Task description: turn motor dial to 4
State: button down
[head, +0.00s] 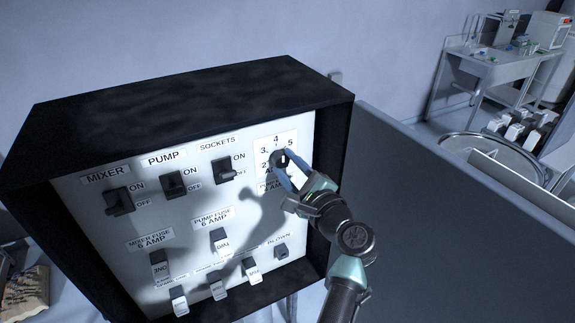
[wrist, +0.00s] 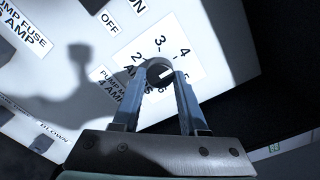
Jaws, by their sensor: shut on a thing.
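The motor dial (head: 279,156) is a small dark round knob on a white number plate at the upper right of the panel. The plate shows 2, 3, 4 and 5 around the knob, with 4 at the top in the head view. My gripper (head: 278,163) is shut on the dial, one blue-grey finger on each side. The wrist view also shows the dial (wrist: 159,69) between the fingertips. A pale mark on its face lies toward the 4 and 5 side; I cannot tell the exact number. The fingers hide part of the plate.
The panel (head: 190,230) sits in a deep black box frame (head: 190,88) whose right wall is close to my gripper. Switches for mixer (head: 118,201), pump (head: 172,184) and sockets (head: 223,170) stand to the left. Several fuses stand below. A bench (head: 500,68) is far right.

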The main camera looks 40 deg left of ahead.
jog(key=shift+c, duration=2.2)
grip_release()
jog(key=shift+d, duration=0.15)
jog(key=shift+s+d+f, duration=0.1)
jog(key=shift+s+d, duration=0.05)
jog(key=shift+d, duration=0.1)
jog(key=b+v, duration=0.4)
jog(key=v, duration=0.8)
jog(key=shift+s, duration=0.1)
